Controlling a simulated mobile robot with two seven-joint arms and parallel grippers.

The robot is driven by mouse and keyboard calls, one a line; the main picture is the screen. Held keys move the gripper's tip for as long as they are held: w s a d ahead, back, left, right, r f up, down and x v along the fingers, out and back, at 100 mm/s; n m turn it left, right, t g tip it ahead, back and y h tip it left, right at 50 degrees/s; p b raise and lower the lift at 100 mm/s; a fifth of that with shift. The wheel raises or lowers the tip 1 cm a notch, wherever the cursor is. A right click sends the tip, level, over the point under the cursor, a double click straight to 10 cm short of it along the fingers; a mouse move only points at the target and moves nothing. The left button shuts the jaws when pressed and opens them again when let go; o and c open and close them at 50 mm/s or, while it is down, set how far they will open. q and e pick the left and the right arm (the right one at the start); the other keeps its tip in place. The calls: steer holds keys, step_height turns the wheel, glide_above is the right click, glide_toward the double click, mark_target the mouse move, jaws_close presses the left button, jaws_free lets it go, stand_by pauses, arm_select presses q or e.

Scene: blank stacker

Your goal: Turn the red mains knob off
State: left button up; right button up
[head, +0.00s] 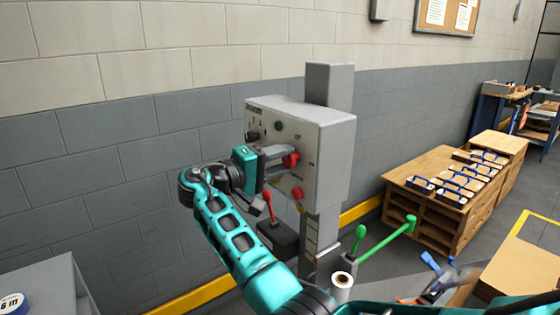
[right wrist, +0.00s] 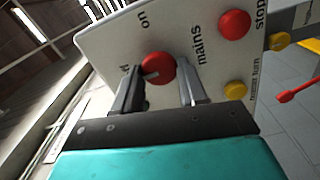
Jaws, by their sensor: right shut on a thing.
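The red mains knob (right wrist: 158,66) sits on the pale face of the control box (head: 325,150), beside the printed word "mains". It also shows at the gripper's tips in the head view (head: 291,160). My right gripper (right wrist: 160,78) is shut on the knob, one grey finger on each side. A pale mark shows on the knob's lower left. "On" is printed above the knob, and a label partly hidden by the left finger is at its left. My left gripper is not in view.
A red stop button (right wrist: 234,24) and a yellow button (right wrist: 235,90) are close to the right finger. A wooden bench (head: 425,202) is at the right.

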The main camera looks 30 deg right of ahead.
steer(key=o, duration=1.1)
steer(key=shift+c, duration=0.2)
steer(key=shift+a, duration=0.1)
steer(key=s+a+b, duration=0.1)
steer(key=a+b, duration=0.1)
steer(key=a, duration=1)
steer(key=shift+a, duration=0.35)
